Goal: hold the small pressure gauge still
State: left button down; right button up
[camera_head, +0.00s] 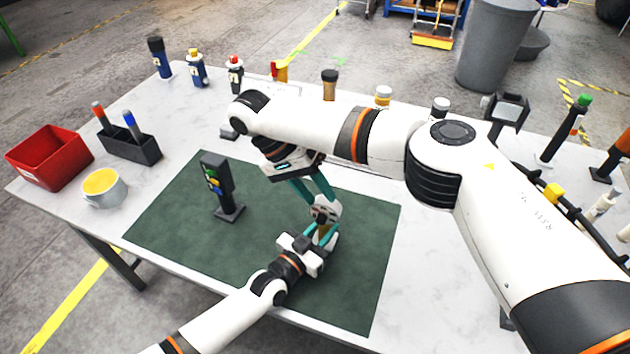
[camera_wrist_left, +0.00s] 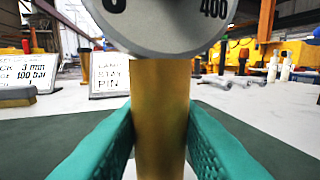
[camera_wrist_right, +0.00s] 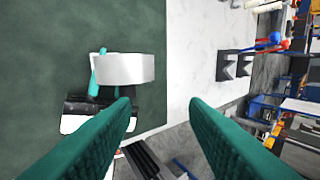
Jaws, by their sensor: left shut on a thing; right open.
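The small pressure gauge (camera_head: 325,209) stands above the green mat near its middle. In the left wrist view its dial (camera_wrist_left: 175,18) is cut off at the top, and its brass stem (camera_wrist_left: 158,115) is upright. My left gripper (camera_head: 323,234) is shut on the stem, with a teal finger on each side. My right gripper (camera_head: 316,194) is open just above the gauge. In the right wrist view the silver gauge rim (camera_wrist_right: 123,69) lies up and left of the open right fingers (camera_wrist_right: 160,106), not between them.
A green mat (camera_head: 170,223) covers the front of the table. A dark stand with coloured buttons (camera_head: 216,181) stands left of the grippers. A red bin (camera_head: 48,158), a dark holder (camera_head: 131,146) and a yellow-filled cup (camera_head: 104,187) are at the left. Several bottles line the back.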

jog(key=shift+r, duration=1.45)
